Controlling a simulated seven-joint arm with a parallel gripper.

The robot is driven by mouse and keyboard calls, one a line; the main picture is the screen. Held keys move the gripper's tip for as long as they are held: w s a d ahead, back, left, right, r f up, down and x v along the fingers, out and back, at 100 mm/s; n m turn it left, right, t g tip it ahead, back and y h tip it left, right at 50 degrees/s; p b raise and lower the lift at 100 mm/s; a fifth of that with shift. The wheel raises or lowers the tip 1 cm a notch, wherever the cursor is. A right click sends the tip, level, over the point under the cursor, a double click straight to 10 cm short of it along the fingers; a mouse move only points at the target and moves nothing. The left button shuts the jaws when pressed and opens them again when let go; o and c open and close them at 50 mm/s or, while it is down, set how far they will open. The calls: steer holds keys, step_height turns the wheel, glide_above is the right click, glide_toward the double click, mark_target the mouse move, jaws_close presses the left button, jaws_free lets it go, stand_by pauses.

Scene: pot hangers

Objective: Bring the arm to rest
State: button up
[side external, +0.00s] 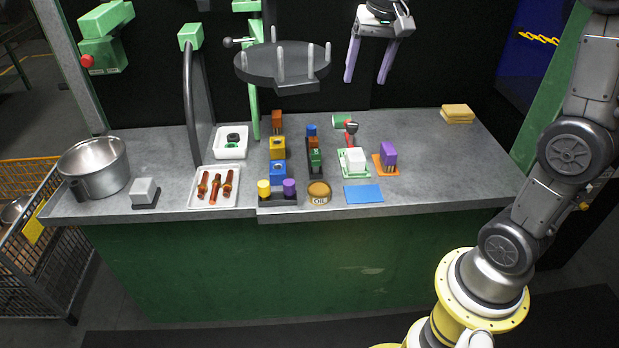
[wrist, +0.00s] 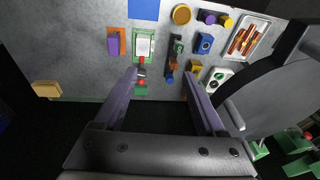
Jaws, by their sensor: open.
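My gripper (side external: 367,62) hangs above the back of the bench, near the top right of the side view. Its two purple fingers are spread apart and point down, with nothing between them. In the wrist view the open fingers (wrist: 165,88) frame the bench from above. The gripper is clear of the bench top and touches nothing that I can see.
A dark round rack with upright pegs (side external: 282,65) stands left of my gripper. Below lie colored blocks (side external: 278,147), a white tray of brown pieces (side external: 214,201) and a blue sheet (side external: 363,194). A metal pot (side external: 93,165) sits at far left. The bench's right side is mostly clear.

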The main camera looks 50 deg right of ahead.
steer(key=s+a+f+n+t, duration=0.1)
steer(key=s+a+f+n, duration=0.1)
steer(key=s, duration=0.4)
steer(key=s+a+f+n+t, duration=0.1)
steer(key=s+a+f+n, duration=0.1)
steer(key=s, duration=0.5)
steer(key=s+a+f+n+t, duration=0.1)
steer(key=s+a+f+n, duration=0.1)
steer(key=s+a+n, duration=0.2)
steer(key=s+a, duration=0.1)
steer(key=s, duration=0.1)
steer(key=shift+s+a+n+y, duration=0.3)
steer(key=shift+a, duration=0.1)
